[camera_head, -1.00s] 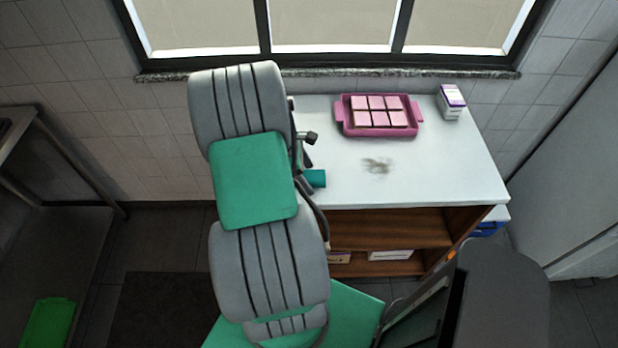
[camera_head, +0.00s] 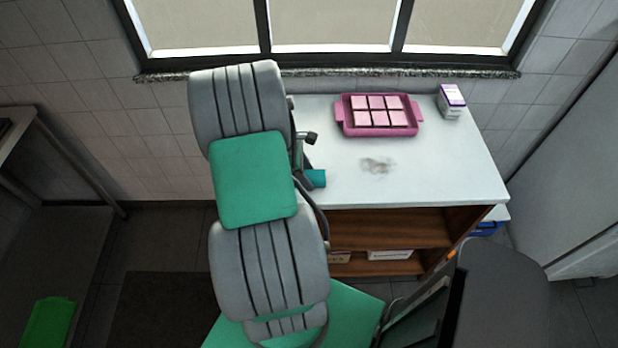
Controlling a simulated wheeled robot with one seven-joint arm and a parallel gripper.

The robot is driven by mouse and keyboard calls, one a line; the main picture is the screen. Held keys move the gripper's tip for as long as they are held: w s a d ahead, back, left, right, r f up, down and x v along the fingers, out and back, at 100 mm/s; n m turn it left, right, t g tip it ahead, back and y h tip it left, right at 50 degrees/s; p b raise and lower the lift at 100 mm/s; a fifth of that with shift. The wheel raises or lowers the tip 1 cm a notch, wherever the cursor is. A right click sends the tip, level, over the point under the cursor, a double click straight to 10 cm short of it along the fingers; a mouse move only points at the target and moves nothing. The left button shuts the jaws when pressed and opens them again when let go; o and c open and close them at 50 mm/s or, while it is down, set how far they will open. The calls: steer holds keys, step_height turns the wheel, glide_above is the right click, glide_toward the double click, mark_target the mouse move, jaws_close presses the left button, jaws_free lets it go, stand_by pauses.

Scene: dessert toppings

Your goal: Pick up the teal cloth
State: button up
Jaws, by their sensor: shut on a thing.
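The teal cloth (camera_head: 318,178) shows as a small folded piece at the left end of the white table top, just right of my arm. Its left part is hidden behind my arm and gripper. My gripper (camera_head: 308,179) is mostly hidden by my own arm links; its dark fingers are at the cloth and it is shut on it. I cannot tell whether the cloth touches the table or is a little above it.
A pink tray (camera_head: 418,129) with several pale pink squares stands at the back of the table (camera_head: 440,170). A white and purple carton (camera_head: 451,103) is at the back right. A grey-brown smudge (camera_head: 377,166) marks the clear middle. Shelves lie below.

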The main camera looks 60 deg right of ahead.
mark_target(315, 177)
steer(key=c, duration=0.3)
steer(key=shift+r, duration=0.15)
steer(key=shift+r, duration=0.35)
steer(key=r, duration=0.1)
steer(key=r+b, duration=0.1)
steer(key=r, duration=0.1)
steer(key=shift+s+a+r, duration=0.15)
steer(key=shift+a+r, duration=0.05)
steer(key=shift+r, duration=0.05)
steer(key=s+a+r, duration=0.9)
steer(key=a, duration=0.1)
steer(key=shift+b, duration=0.45)
